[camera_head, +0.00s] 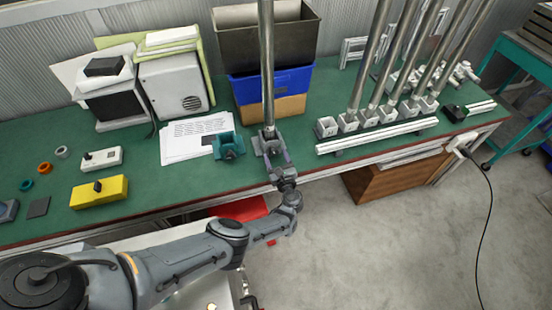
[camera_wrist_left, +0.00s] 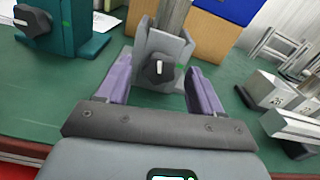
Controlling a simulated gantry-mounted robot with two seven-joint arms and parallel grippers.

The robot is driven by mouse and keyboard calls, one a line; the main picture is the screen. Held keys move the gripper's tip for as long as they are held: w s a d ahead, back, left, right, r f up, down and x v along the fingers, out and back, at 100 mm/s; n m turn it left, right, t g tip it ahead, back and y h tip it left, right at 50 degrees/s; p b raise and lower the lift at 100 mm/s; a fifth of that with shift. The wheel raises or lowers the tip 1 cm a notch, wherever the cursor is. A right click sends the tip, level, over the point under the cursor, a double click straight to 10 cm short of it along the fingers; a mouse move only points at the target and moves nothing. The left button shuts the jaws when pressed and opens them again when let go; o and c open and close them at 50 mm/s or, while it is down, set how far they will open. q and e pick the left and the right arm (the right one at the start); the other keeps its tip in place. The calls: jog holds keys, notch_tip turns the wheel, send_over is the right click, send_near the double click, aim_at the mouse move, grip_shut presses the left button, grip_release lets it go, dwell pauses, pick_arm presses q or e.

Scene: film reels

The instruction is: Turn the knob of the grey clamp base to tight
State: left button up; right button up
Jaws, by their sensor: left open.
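The grey clamp base (camera_head: 261,143) stands on the green table near its front edge, with a tall metal post upright in it. Its dark knob (camera_wrist_left: 158,69) faces me in the left wrist view, with a white mark pointing about straight up. My left gripper (camera_head: 273,157) is at the clamp base. In the left wrist view its two purple fingers (camera_wrist_left: 158,82) are spread apart, one on each side of the knob and short of it, with nothing between them touching. My right gripper is in neither view.
A teal clamp base (camera_head: 229,146) with its own knob stands close on the left. Stacked bins (camera_head: 284,78) stand behind. On the right are a white rail (camera_head: 377,135) and several posts in small blocks (camera_head: 347,121). White papers (camera_head: 184,142) lie left of the teal base.

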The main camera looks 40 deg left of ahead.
pick_arm(q)
jog(key=shift+w+a, duration=0.1)
jog(key=shift+a, duration=0.05)
jog(key=c, duration=1.1)
jog(key=shift+o, duration=0.2)
jog(key=shift+r+m, duration=0.1)
jog(key=shift+m, duration=0.3)
jog(key=m+p, duration=0.1)
jog(key=m, duration=0.1)
jog(key=shift+m, duration=0.4)
jog(key=shift+m+p, duration=0.45)
jog(key=shift+m, duration=1.15)
